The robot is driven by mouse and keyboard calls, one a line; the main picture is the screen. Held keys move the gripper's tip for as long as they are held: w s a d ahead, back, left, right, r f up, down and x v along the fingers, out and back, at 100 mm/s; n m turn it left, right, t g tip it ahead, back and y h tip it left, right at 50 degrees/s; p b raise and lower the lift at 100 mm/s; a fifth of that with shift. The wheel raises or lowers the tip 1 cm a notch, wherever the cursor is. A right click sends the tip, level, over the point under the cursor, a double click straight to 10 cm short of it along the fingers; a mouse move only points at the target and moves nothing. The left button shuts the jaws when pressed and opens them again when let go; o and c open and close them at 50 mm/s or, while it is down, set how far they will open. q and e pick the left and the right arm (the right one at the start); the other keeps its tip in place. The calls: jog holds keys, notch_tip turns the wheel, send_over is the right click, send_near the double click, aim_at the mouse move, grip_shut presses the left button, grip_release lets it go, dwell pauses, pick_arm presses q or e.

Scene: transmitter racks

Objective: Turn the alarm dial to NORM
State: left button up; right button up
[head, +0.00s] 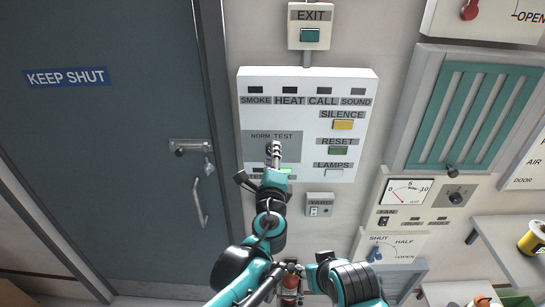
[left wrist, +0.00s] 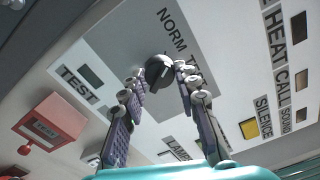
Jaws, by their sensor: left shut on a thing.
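The alarm panel (head: 357,95) is a white box on the wall with a grey plate (head: 249,147) marked NORM and TEST. The alarm dial is a small black round knob (left wrist: 158,69) below those words; in the head view my gripper mostly hides it. My left gripper (head: 273,149) reaches up to the plate from below. In the left wrist view its two fingers (left wrist: 160,82) stand on either side of the knob, shut on it. Which word the dial points at I cannot tell. My right gripper is not in view.
The panel also has a yellow SILENCE button (head: 343,125), a green RESET button (head: 338,150) and a LAMPS button (head: 334,172). A YARD switch (head: 320,205) sits below. A grey KEEP SHUT door (head: 110,130) is left; a fan panel (head: 407,192) is right.

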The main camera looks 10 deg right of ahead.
pick_arm(q)
jog(key=shift+n, duration=0.9)
jog(key=o, duration=1.2)
jog(key=shift+c, duration=0.2)
jog(key=shift+s, duration=0.1)
jog(key=v, duration=1.2)
